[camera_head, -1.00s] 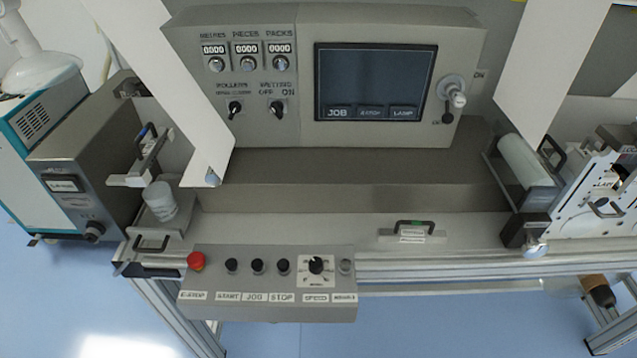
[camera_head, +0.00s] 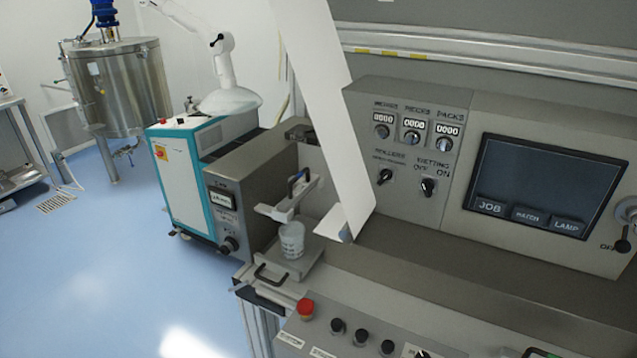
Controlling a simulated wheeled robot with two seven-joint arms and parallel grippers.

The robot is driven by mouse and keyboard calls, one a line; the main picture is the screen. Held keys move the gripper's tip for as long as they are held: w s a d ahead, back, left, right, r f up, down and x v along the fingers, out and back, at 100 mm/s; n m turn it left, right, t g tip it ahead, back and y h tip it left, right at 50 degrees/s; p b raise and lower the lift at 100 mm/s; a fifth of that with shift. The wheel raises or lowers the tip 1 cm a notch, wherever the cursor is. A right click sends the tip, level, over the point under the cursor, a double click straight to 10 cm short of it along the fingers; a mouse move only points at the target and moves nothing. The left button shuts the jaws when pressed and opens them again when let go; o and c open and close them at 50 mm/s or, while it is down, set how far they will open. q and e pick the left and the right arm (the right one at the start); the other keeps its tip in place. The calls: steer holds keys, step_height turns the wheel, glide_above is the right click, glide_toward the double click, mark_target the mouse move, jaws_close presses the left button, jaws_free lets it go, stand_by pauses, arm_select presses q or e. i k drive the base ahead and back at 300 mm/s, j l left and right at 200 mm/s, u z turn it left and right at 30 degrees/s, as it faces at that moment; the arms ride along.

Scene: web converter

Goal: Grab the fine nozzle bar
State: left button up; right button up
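No part is legibly labelled as the fine nozzle bar. A pale bar-like part (camera_head: 286,202) with a dark, blue-marked handle (camera_head: 298,183) sits beside the grey box unit. I cannot tell whether it is the fine nozzle bar. A translucent beaker (camera_head: 292,240) stands on a small grey platform (camera_head: 300,266) just below its end. Neither of my grippers is in view.
A grey control panel with a screen (camera_head: 545,185) fills the right. A grey box unit (camera_head: 235,180) and a teal-and-white cabinet (camera_head: 190,175) stand left of it. A white web (camera_head: 325,100) hangs between. A red button (camera_head: 305,308) is at the front. Blue floor (camera_head: 110,260) is clear at left.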

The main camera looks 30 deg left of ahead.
mark_target(295, 197)
steer(key=j+u, duration=0.2)
steer(key=j, duration=1.9)
